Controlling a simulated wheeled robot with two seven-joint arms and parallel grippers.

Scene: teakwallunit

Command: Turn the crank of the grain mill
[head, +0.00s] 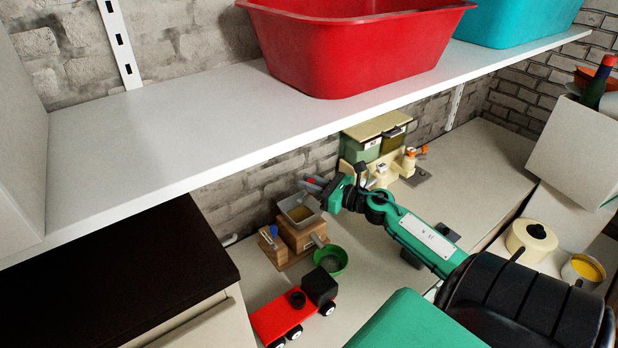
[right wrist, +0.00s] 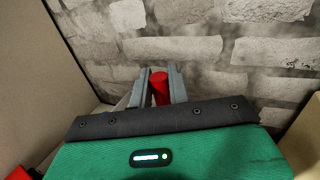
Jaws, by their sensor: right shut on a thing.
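The grain mill (head: 302,236) is a wooden box with a square metal hopper on top. It stands on the counter near the brick wall, under the white shelf. My right gripper (head: 312,184) reaches in from the right, just above the hopper. In the right wrist view its two grey fingers are shut on the red crank knob (right wrist: 159,88), one on each side. The rest of the crank is mostly hidden by the gripper. A green bowl (head: 341,268) sits in front of the mill. My left gripper is not in view.
A white shelf (head: 160,115) with a red tub (head: 350,50) and a teal tub (head: 515,20) hangs above. A red toy truck (head: 275,320) stands in front of the mill.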

